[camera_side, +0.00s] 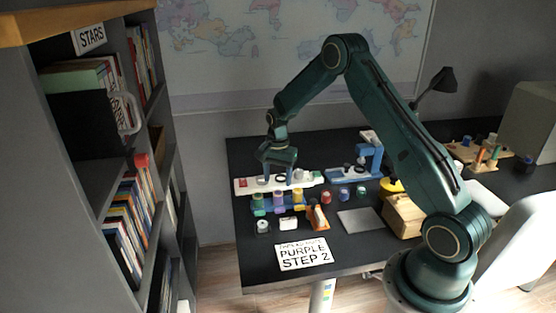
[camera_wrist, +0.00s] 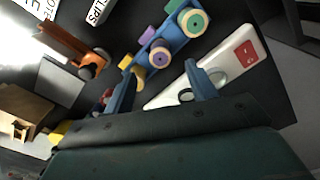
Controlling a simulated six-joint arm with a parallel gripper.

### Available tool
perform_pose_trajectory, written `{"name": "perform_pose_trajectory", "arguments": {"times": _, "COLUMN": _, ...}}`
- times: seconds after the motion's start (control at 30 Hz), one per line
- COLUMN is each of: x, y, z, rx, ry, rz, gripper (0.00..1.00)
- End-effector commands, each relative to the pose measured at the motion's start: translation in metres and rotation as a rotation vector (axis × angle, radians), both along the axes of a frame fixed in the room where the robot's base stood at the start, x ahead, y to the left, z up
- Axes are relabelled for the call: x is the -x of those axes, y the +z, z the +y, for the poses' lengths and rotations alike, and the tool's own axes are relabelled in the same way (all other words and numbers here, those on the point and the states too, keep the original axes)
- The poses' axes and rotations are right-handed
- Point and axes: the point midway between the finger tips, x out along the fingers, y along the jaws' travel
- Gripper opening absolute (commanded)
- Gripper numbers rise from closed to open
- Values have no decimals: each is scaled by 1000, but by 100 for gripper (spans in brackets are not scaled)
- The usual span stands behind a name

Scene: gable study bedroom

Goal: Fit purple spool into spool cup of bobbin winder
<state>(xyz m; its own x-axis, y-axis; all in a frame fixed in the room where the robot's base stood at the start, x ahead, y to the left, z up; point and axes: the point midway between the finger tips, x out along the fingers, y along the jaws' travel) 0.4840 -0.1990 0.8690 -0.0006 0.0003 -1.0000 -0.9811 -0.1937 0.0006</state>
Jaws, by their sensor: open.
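The purple spool (camera_side: 278,198) stands in a blue rack (camera_side: 268,210), between a green spool (camera_side: 258,201) and a yellow spool (camera_side: 298,196). I cannot tell which fitting is the spool cup. My gripper (camera_side: 278,162) is open and empty above the white base, apart from the purple spool. Its two blue fingers (camera_wrist: 161,88) show in the wrist view.
A blue machine (camera_side: 370,158) stands right of the white base, with several small spools (camera_side: 344,194) before it. An orange item (camera_side: 318,217), a grey pad (camera_side: 360,220) and a wooden box (camera_side: 403,215) lie nearer. A sign (camera_side: 302,254) reads "PURPLE STEP 2".

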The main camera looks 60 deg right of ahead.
Motion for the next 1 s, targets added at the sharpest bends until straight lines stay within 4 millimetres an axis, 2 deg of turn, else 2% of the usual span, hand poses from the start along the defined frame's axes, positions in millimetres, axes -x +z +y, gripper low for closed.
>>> {"name": "perform_pose_trajectory", "arguments": {"times": 0.03, "x": 0, "y": -8, "z": 0, "rx": -1, "ry": 0, "rz": 2, "gripper": 57}}
{"name": "perform_pose_trajectory", "arguments": {"times": 0.2, "x": 0, "y": -20, "z": 0, "rx": 0, "ry": 0, "rz": 0, "gripper": 57}}
{"name": "perform_pose_trajectory", "arguments": {"times": 0.57, "x": 0, "y": -27, "z": 0, "rx": 0, "ry": 0, "rz": 0, "gripper": 57}}
{"name": "perform_pose_trajectory", "arguments": {"times": 1.0, "x": 0, "y": -71, "z": -2, "rx": 0, "ry": 0, "rz": 1, "gripper": 57}}
